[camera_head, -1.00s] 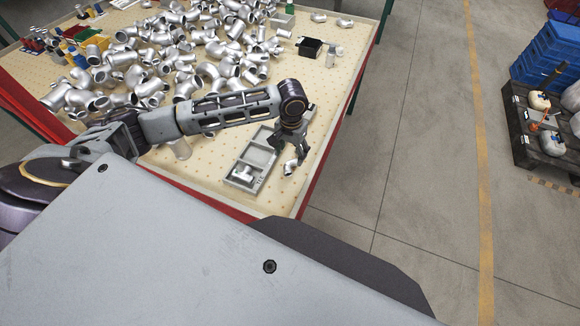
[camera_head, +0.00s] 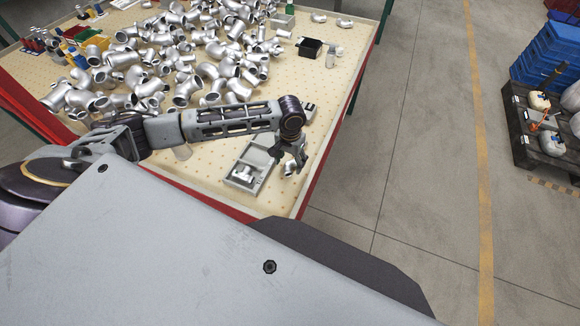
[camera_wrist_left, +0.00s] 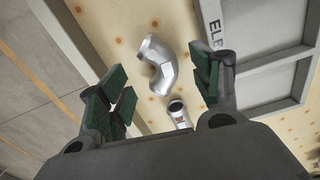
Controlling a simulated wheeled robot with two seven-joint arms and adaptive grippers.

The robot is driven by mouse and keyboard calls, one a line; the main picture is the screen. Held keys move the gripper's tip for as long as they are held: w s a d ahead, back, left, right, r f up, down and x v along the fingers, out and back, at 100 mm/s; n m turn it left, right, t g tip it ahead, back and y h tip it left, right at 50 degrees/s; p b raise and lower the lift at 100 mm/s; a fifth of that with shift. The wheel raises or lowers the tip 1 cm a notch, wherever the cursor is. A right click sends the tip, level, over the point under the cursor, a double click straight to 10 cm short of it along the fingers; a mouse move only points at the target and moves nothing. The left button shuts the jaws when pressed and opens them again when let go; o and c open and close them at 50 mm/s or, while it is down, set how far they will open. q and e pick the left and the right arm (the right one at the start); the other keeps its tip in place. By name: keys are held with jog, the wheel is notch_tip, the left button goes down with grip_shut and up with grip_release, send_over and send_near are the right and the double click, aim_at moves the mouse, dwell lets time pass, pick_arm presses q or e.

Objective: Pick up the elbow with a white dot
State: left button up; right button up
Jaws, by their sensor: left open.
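A shiny silver elbow (camera_wrist_left: 158,66) lies on the dotted tabletop, between and beyond the fingers of my left gripper (camera_wrist_left: 160,82) in the left wrist view. The gripper is open, with green pads on both sides, and holds nothing. A second small silver piece (camera_wrist_left: 178,113) with a round open end shows closer to the palm. In the head view my left gripper (camera_head: 293,158) points down beside the grey tray, and a silver elbow (camera_head: 289,169) shows at its fingertips. I cannot make out a white dot on either piece. My right gripper is not in view.
A grey divided tray (camera_head: 262,158) stands just left of the gripper, with a silver fitting (camera_head: 243,173) in its near compartment. A large pile of silver fittings (camera_head: 190,55) covers the far table. A black box (camera_head: 310,47) stands at the far right. The table's red edge (camera_head: 318,178) is close by.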

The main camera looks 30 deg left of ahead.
aim_at(290, 167)
pick_arm(q)
jog(key=shift+f, duration=1.35)
jog(key=c, duration=1.2)
